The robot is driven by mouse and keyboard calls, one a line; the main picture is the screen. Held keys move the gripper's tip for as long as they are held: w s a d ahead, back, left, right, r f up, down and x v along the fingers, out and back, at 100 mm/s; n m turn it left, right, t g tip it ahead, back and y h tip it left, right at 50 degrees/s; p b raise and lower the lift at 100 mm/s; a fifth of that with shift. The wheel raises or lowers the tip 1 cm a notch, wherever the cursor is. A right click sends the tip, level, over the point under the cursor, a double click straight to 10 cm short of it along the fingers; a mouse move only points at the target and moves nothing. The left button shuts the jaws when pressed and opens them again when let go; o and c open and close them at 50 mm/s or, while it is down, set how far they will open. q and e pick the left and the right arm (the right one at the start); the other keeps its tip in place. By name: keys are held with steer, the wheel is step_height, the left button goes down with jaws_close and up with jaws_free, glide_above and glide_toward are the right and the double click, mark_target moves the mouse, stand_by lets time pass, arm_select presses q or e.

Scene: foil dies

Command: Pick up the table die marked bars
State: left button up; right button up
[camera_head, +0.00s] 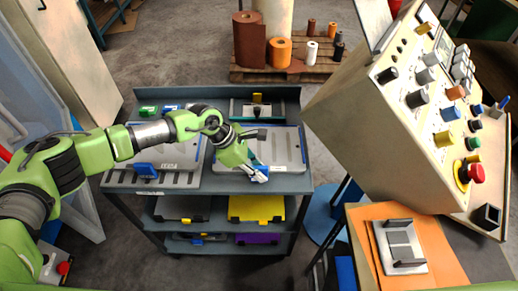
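Two flat grey dies lie side by side on the dark cart top (300,182). The left die (185,160) has a blue handle (146,170) and dark slots. The right die (285,145) is partly covered by my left arm. My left gripper (259,175) points down over the front of the right die, with a bit of blue beside its fingers. I cannot tell whether it touches the die or holds anything. The markings are too small to read. My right gripper is out of view.
The cart's lower shelves hold yellow (256,207) and purple (258,239) dies. A control console (400,120) stands close on the right. An orange-topped bench (440,255) carries another grey die (401,246). A pallet (285,73) with foil rolls stands behind.

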arm_select(q)
jaws_close()
steer(key=shift+w+d+r, duration=0.1)
steer(key=shift+w+r, duration=0.05)
